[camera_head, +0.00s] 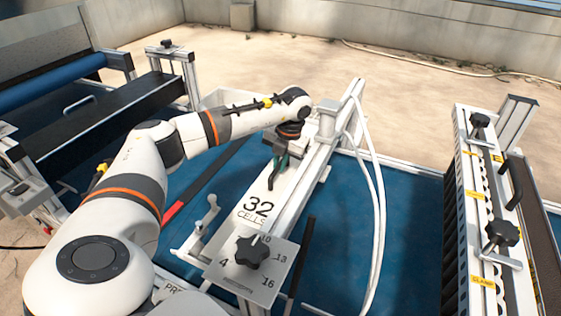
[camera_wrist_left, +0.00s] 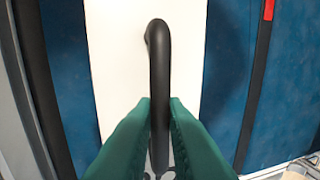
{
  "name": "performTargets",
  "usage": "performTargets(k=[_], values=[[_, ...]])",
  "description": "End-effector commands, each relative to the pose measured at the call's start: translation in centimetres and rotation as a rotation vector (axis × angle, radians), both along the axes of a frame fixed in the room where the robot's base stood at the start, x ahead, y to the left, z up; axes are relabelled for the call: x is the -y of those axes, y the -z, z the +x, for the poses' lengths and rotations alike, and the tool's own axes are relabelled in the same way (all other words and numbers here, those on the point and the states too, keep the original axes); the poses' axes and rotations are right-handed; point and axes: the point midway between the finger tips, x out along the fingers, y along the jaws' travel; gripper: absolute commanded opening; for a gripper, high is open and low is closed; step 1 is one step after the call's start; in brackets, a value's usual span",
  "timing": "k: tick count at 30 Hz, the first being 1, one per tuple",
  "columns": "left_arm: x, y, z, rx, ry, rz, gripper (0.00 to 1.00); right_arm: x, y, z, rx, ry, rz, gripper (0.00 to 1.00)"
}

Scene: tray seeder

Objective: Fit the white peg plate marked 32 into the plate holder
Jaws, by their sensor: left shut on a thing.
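The white peg plate (camera_head: 259,199) marked "32 CELLS" lies lengthwise beside a light metal rail in the middle of the head view. Its white face (camera_wrist_left: 118,70) fills the middle of the left wrist view. My left gripper (camera_head: 277,168) has its green fingers shut on the plate's black handle (camera_wrist_left: 159,60). The plate's far end is hidden by my left arm and wrist. Which part is the plate holder, and whether the plate touches it, I cannot tell. My right gripper is not in view.
A metal dial plate (camera_head: 278,268) with a black knob stands at the near end of the rail (camera_head: 322,160). White hoses (camera_head: 378,190) loop right of it. A clamp bar (camera_head: 475,200) with black knobs stands at right. Blue surface (camera_head: 410,200) lies open between.

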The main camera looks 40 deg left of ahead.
Motion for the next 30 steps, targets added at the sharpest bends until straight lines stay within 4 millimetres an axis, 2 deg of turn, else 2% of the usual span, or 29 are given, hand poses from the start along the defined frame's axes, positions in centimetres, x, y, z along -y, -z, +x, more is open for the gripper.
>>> performTargets(k=[9, 10, 14, 23, 26, 30], values=[[0.0, 0.3, 0.0, 0.002, -0.001, 0.0, 0.0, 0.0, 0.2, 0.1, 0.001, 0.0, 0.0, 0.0], [0.0, 0.2, 0.1, 0.002, -0.001, 0.0, 0.17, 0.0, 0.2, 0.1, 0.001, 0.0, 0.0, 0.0], [0.0, 0.3, 0.0, 0.002, -0.001, 0.001, 0.38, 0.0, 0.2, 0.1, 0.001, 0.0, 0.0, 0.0], [0.0, 0.3, 0.0, -0.001, 0.001, 0.0, 0.38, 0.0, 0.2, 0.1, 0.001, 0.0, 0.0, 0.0], [0.2, -0.6, 0.1, 0.002, 0.0, 0.0, 0.38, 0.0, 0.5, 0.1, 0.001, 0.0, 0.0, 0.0], [0.6, -2.9, 0.3, 0.004, 0.001, 0.0, 0.38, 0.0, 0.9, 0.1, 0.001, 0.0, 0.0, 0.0]])
